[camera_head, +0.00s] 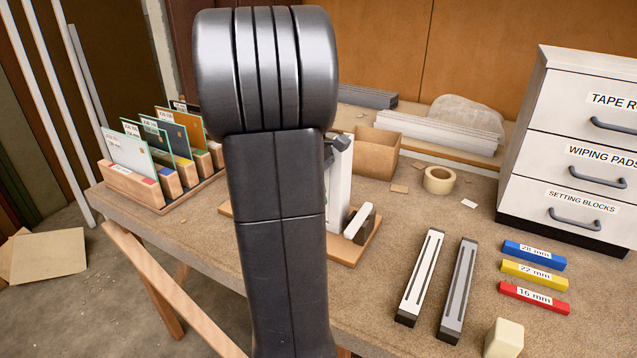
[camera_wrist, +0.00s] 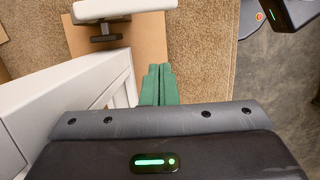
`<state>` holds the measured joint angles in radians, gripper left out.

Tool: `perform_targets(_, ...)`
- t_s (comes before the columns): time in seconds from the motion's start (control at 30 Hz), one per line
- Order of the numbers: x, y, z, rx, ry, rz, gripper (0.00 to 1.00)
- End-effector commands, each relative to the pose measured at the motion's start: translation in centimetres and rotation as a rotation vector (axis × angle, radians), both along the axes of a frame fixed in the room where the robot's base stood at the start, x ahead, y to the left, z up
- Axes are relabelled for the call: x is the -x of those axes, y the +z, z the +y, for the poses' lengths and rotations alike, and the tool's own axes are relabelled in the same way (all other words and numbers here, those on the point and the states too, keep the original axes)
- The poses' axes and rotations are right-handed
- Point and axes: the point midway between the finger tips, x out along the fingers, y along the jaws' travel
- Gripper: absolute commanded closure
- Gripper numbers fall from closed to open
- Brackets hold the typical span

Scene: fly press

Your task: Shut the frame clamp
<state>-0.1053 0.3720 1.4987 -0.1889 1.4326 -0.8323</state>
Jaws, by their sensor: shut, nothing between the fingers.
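My gripper (camera_wrist: 159,70) shows in the wrist view as two green fingers side by side, shut and empty. They are over the edge of a wooden board (camera_wrist: 135,45). A white bar (camera_wrist: 125,8) with a dark crosspiece (camera_wrist: 106,38) lies beyond the fingertips, apart from them. A large white body (camera_wrist: 62,95) is close on the left. In the head view a white upright with a dark knob (camera_head: 340,185) and a short white piece (camera_head: 358,225) stand on the wooden board (camera_head: 368,250). I cannot tell which part is the frame clamp; my arm hides much of it.
A rack of glass panes (camera_head: 135,185) stands left on the bench. A cardboard box (camera_head: 375,155) and tape roll (camera_head: 439,180) are behind. Two long bars (camera_head: 420,275) and blue, yellow and red blocks (camera_head: 533,268) lie right. A drawer cabinet (camera_head: 570,150) stands at the back right.

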Motion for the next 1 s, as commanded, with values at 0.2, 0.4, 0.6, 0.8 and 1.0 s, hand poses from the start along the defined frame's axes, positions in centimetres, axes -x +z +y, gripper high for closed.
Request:
perform_targets(0.2, 0.7, -4.6, -1.0, 0.000, -0.002, 0.004, 1.00)
perform_targets(0.4, 2.3, -4.1, -3.4, -0.001, -0.004, -0.001, 1.00)
perform_targets(0.6, 2.9, -4.2, -4.2, -0.001, 0.000, 0.001, 1.00)
perform_targets(0.8, 2.9, -4.2, -4.2, 0.000, 0.000, 0.000, 1.00)
perform_targets(1.0, 2.9, -4.1, -4.2, 0.000, 0.005, 0.000, 1.00)
